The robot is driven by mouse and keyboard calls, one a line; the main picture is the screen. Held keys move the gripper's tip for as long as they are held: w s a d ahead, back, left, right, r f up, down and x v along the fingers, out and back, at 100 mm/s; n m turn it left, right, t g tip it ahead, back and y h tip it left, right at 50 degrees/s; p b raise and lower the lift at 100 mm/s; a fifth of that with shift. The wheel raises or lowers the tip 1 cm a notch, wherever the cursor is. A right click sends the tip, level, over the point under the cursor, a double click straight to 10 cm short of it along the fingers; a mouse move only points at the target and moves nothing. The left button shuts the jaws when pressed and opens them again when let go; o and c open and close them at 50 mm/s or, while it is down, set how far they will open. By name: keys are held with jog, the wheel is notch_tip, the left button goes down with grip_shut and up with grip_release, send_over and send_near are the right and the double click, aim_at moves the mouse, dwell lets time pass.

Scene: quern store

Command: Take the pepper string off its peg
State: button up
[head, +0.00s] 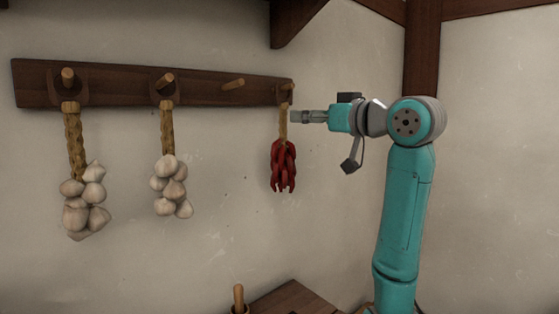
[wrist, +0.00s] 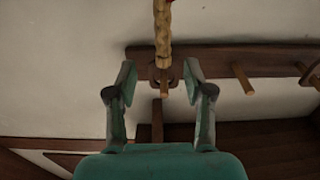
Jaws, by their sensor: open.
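The pepper string is a bunch of dark red peppers (head: 283,167) below a tan braided cord (head: 283,125). The cord's top end is at the rightmost peg (head: 287,88) of the dark wooden rail (head: 200,89). My gripper (head: 295,116) is level with the upper cord, close on its right. In the wrist view, which looks inverted, my gripper (wrist: 160,78) is open, one finger on each side of the cord's end and peg. The cord (wrist: 162,35) runs up out of the picture there. I cannot tell how deep the cord sits between the fingers.
Two garlic strings (head: 84,200) (head: 170,186) hang on pegs to the left. A dark wooden bracket (head: 295,20) is above. A wooden surface (head: 292,300) lies below. The wall right of the peppers is bare.

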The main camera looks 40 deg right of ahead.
aim_at(287, 118)
jog(key=shift+w, duration=1.5)
jog(key=w, duration=0.5)
jog(key=shift+a+f, duration=0.25)
jog(key=shift+a, duration=0.1)
grip_shut()
